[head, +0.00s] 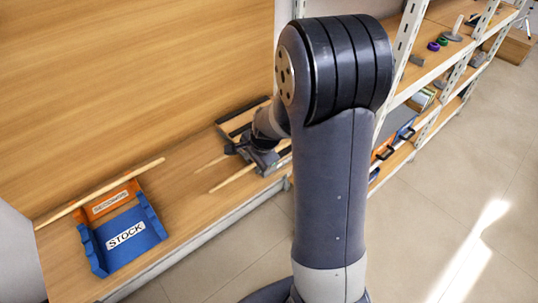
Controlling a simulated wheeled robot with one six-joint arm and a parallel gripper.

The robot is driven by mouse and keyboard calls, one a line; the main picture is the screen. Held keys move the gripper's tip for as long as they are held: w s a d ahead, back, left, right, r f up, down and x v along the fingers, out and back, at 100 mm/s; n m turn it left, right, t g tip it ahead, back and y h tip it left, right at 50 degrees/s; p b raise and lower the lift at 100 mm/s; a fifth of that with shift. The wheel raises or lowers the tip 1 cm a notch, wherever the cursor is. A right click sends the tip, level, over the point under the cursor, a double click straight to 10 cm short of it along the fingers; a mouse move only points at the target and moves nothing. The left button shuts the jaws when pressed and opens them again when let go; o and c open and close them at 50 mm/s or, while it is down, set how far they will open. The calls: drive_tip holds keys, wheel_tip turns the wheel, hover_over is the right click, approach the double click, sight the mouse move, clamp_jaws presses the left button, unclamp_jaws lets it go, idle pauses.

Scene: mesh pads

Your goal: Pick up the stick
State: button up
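A long pale wooden stick (99,193) lies across the far side of the blue and orange holder at the left. Another pale stick (232,179) is at my gripper, with its near end sticking out to the lower left. My gripper (245,154) is low over the wooden surface, beside or over this second stick. My arm and its dark parts cover much of the gripper and the stick's far end. I cannot tell whether the fingers touch or hold the stick.
A blue holder (127,238) labelled STOCK, with an orange back part (110,203), stands on the wooden shelf at the left. A dark rack (232,124) lies behind my gripper. Metal shelving (405,42) with small items stands at the right. The tiled floor (440,200) is clear.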

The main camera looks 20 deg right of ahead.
drive_tip(key=shift+f, duration=0.2)
drive_tip(key=shift+c, duration=0.2)
clamp_jaws()
wheel_tip(320, 180, up, 10)
idle(0.8)
